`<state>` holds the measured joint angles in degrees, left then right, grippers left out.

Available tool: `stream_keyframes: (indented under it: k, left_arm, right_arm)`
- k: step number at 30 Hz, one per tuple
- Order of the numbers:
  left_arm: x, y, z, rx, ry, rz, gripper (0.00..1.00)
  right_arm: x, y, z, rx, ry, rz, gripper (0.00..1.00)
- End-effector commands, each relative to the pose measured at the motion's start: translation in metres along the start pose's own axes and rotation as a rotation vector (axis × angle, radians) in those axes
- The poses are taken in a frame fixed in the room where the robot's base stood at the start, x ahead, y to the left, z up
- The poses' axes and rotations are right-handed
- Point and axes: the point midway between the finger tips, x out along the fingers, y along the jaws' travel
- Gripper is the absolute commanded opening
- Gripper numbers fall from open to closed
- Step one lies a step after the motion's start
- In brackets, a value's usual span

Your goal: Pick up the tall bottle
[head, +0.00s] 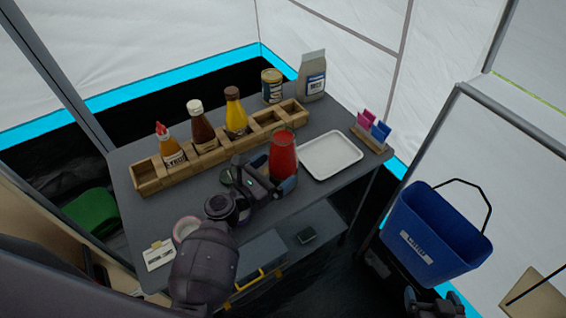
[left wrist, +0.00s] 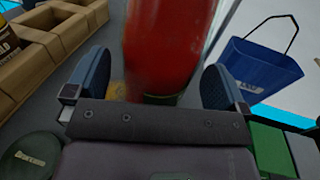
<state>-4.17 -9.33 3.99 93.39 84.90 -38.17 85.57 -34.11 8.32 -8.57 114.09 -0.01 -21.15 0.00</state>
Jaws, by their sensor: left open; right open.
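A tall red bottle (head: 283,152) stands upright on the grey table, left of a white tray. It fills the middle of the left wrist view (left wrist: 160,45), its top cut off there. My left gripper (head: 272,180) is low at the near side of the red bottle. Its blue fingers are open, one on each side of the bottle in the left wrist view (left wrist: 155,85); gaps show between fingers and bottle. My right gripper (head: 433,303) is open at the bottom edge, below the blue bucket, away from the table.
A wooden rack (head: 150,176) behind holds several sauce bottles. A white tray (head: 330,155) lies close right of the red bottle. A can (head: 272,86) and a carton (head: 312,75) stand at the back. A blue bucket (head: 435,232) is right of the table.

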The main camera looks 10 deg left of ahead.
Motion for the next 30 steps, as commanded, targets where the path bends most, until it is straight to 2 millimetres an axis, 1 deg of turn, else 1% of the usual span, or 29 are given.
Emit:
stream_keyframes:
  k: [1, 3, 6, 14, 22, 30]
  left_arm:
    - [0.007, 0.000, 0.000, -0.001, -0.002, -0.001, 1.00]
    - [0.015, 0.000, 0.000, -0.001, -0.001, 0.000, 1.00]
    - [0.020, 0.000, 0.000, -0.001, -0.001, 0.001, 1.00]
    - [0.022, 0.000, 0.000, 0.000, 0.000, 0.001, 1.00]
    - [0.021, 0.000, 0.000, 0.000, 0.000, 0.001, 0.59]
    - [0.021, 0.000, 0.000, 0.000, 0.000, 0.001, 0.18]
  right_arm:
    - [0.001, -0.001, -0.001, 0.001, 0.003, 0.000, 0.87]
    - [0.001, -0.001, -0.002, 0.003, 0.005, -0.001, 0.87]
    - [0.001, -0.002, -0.003, 0.005, 0.006, 0.000, 0.87]
    - [-0.001, -0.002, 0.001, 0.007, -0.001, 0.000, 0.87]
    - [-0.004, -0.001, 0.008, 0.007, -0.014, 0.002, 0.87]
    - [-0.003, 0.000, 0.007, 0.003, -0.014, 0.001, 0.87]
